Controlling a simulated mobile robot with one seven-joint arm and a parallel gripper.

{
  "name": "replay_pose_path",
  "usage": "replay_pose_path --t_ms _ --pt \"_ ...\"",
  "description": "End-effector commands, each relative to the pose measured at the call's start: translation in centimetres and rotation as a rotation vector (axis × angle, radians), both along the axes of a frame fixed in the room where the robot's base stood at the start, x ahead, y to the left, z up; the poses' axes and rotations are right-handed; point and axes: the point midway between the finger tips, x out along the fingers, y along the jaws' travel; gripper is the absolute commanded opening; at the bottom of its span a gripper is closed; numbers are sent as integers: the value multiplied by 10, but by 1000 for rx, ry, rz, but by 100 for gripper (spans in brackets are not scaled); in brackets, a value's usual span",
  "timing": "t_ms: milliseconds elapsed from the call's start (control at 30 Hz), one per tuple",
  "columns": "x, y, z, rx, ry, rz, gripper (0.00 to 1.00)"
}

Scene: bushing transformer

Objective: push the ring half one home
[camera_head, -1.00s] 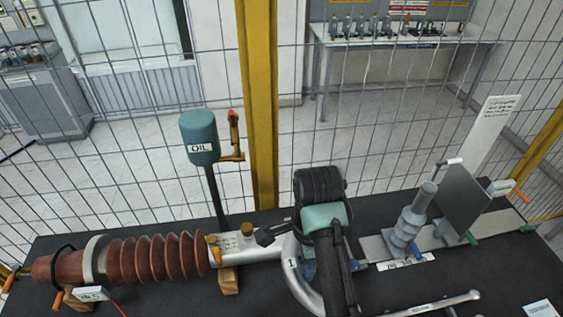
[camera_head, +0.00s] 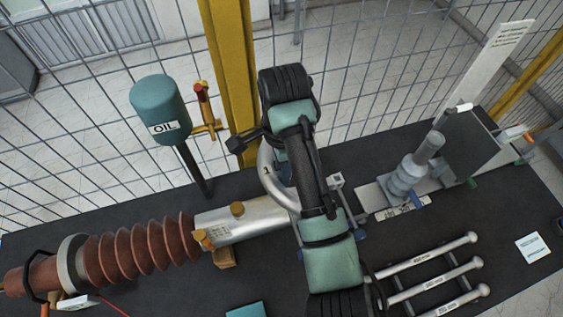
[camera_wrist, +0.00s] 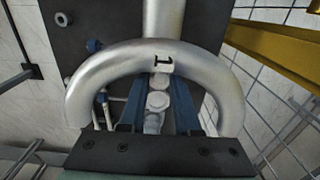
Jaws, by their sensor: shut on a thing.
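Ring half one (camera_head: 267,172) is a thick silver half ring marked "1". In the head view it stands at the far side of the right end of the bushing's silver tube (camera_head: 225,222). In the wrist view the ring half (camera_wrist: 105,68) arches across the middle, with the silver tube (camera_wrist: 165,18) beyond it. My gripper (camera_wrist: 158,88) has its blue fingers at the arch under the "1" and is shut on it. My arm hides part of the ring half in the head view. I cannot tell whether ring half and tube touch.
The brown ribbed insulator (camera_head: 140,248) lies at left. The teal OIL vessel (camera_head: 160,108) stands behind the tube, near the wire fence. A grey stepped part (camera_head: 410,175) stands at right. Several labelled silver rods (camera_head: 430,258) lie front right. Dark table surface is free between.

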Motion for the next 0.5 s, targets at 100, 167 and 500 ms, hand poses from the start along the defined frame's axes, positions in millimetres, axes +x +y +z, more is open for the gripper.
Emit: replay_pose_path --t_ms 100,167,500 --pt "0 0 0 -1 -1 1 0" --pt "0 1 0 -1 -1 1 0" --pt "0 1 -23 -1 1 1 0"
